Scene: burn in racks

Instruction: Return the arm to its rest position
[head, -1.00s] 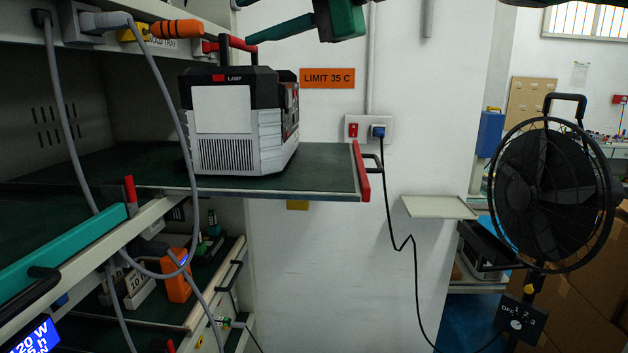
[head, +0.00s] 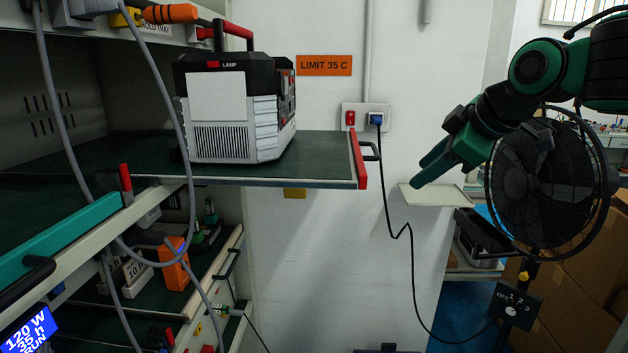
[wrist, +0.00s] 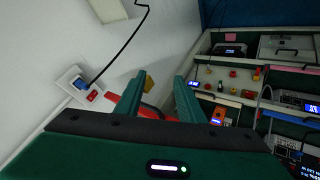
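My green arm reaches in from the upper right of the head view. My gripper (head: 420,172) hangs in front of the white wall, left of the fan, with its fingers pointing down and left. In the wrist view my gripper (wrist: 158,84) shows two green fingers apart with nothing between them. No object is held.
A power station (head: 232,110) stands on the pulled-out rack tray (head: 330,150) at left. A black fan (head: 545,185) stands close behind my arm. A wall socket (head: 365,117) has a blue plug with a hanging black cord. A small shelf (head: 435,196) lies below my gripper.

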